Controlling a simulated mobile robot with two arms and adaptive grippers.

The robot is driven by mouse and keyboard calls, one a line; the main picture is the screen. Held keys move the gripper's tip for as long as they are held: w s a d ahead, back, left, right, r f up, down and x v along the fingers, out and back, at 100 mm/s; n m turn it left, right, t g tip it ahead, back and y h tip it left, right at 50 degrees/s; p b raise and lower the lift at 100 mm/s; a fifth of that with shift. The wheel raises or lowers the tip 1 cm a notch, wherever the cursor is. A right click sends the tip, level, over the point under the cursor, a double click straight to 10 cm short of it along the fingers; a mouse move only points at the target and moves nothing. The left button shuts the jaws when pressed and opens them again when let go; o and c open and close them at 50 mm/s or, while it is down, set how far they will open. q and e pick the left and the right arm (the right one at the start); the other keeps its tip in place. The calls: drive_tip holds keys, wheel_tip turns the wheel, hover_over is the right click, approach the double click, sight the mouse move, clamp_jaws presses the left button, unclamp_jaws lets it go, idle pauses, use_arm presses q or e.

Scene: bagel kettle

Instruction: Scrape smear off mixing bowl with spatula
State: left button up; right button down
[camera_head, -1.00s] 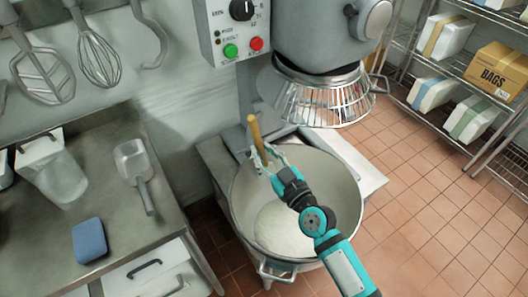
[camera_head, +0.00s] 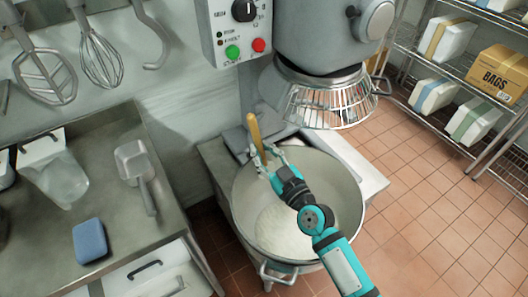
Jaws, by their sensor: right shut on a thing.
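The mixing bowl (camera_head: 347,178) is a large metal bowl with a pale, dough-like mass (camera_head: 283,230) at its bottom. My right gripper (camera_head: 270,162) is over the bowl's back left rim, shut on the spatula (camera_head: 256,133). The spatula's wooden handle sticks up and leans to the left. Its lower end is hidden by the gripper or lost inside the bowl, so I cannot tell whether it touches the wall. I cannot make out a smear on the visible wall. My left gripper is not in view.
A mixer with a wire guard (camera_head: 328,104) hangs behind the bowl. On the left, a steel counter (camera_head: 100,140) holds a scoop (camera_head: 136,165), a clear jug (camera_head: 62,180) and a blue sponge (camera_head: 90,240). Shelves with boxes (camera_head: 499,72) stand at the right. Tiled floor is free there.

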drive_tip(key=shift+r, duration=0.1)
drive_tip(key=shift+r+p, duration=0.6)
drive_tip(key=shift+p, duration=0.05)
drive_tip(key=shift+f, duration=0.1)
drive_tip(key=shift+f+b, duration=1.15)
drive_tip(key=shift+b, duration=0.1)
drive_tip(key=shift+a, duration=0.1)
drive_tip(key=shift+s+f, duration=0.1)
drive_tip(key=shift+f, duration=0.05)
